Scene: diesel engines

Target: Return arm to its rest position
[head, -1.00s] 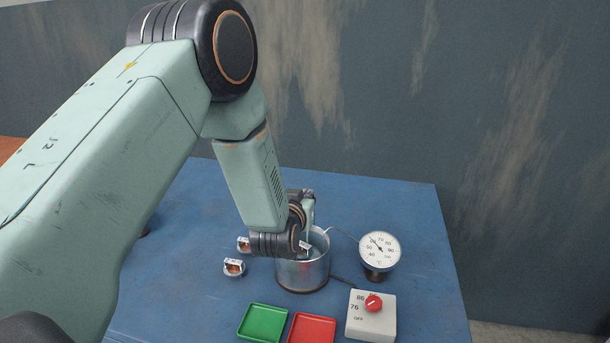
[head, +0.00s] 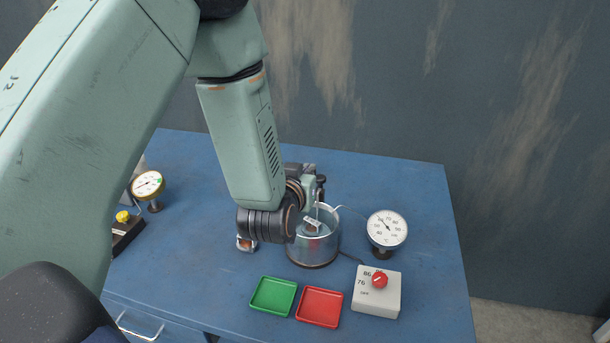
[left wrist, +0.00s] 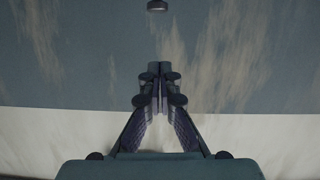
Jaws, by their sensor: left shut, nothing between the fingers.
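My left arm comes in from the left in the head view and bends down to its wrist beside the metal pot (head: 313,250). My left gripper (head: 313,187) is partly seen just behind the pot's rim, and its fingertips are hard to make out there. In the left wrist view the gripper (left wrist: 160,78) is shut, with its fingers together and nothing between them. A small metal part (head: 313,226) shows inside the pot. My right gripper is not in view.
On the blue table (head: 395,180) are a dial thermometer (head: 387,229), a control box (head: 376,295) with a red knob, a green tray (head: 273,295), a red tray (head: 320,307), and a small metal part (head: 246,244). A gauge (head: 148,185) stands left. The right rear tabletop is clear.

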